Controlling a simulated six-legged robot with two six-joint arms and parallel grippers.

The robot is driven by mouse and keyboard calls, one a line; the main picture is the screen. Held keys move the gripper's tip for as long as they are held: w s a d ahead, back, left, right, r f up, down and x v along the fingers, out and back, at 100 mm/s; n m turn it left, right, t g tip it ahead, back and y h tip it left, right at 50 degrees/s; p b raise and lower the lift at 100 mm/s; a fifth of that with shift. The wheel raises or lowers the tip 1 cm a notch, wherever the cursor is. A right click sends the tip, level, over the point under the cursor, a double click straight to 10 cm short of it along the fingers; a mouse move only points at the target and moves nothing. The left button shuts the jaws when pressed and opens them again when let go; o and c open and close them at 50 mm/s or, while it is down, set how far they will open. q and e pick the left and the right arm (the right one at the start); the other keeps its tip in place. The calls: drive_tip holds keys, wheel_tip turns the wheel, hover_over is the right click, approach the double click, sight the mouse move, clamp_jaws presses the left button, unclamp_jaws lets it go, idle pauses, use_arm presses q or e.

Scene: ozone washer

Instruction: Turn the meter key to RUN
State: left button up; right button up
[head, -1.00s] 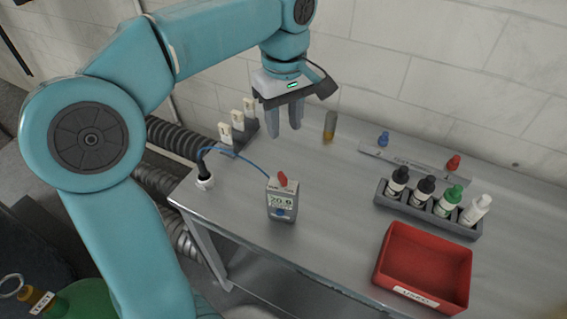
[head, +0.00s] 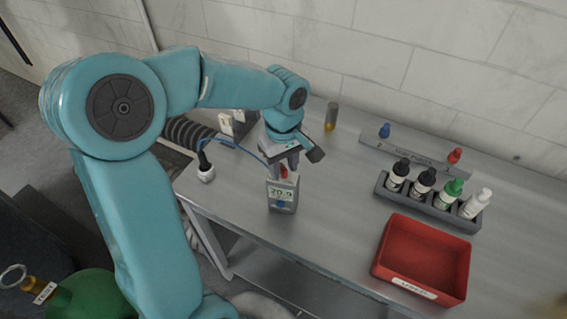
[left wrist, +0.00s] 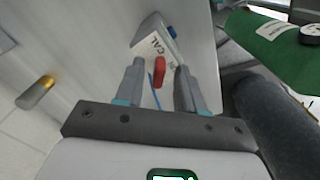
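The grey meter (head: 282,196) stands upright on the bench with a lit display; it also shows in the left wrist view, with the letters CAL on its top (left wrist: 153,43). The red key (head: 284,171) sticks up from the top of the meter. In the left wrist view the key (left wrist: 160,71) lies between the fingertips, with gaps on both sides. My left gripper (head: 284,163) is open just above the meter, its fingers (left wrist: 159,76) pointing at the key. The RUN mark cannot be read. My right gripper is not in view.
A blue cable (head: 238,149) runs to the meter from a black probe (head: 205,168). A red bin (head: 423,259) and a rack of bottles (head: 430,200) stand to the right. A small amber-and-grey cylinder (head: 331,117) stands behind.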

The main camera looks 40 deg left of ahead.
use_arm(q)
drive_tip(key=shift+a+f, duration=0.15)
drive_tip(key=shift+f, duration=0.15)
drive_tip(key=shift+w+a+f, duration=0.1)
drive_tip(key=shift+w, duration=0.05)
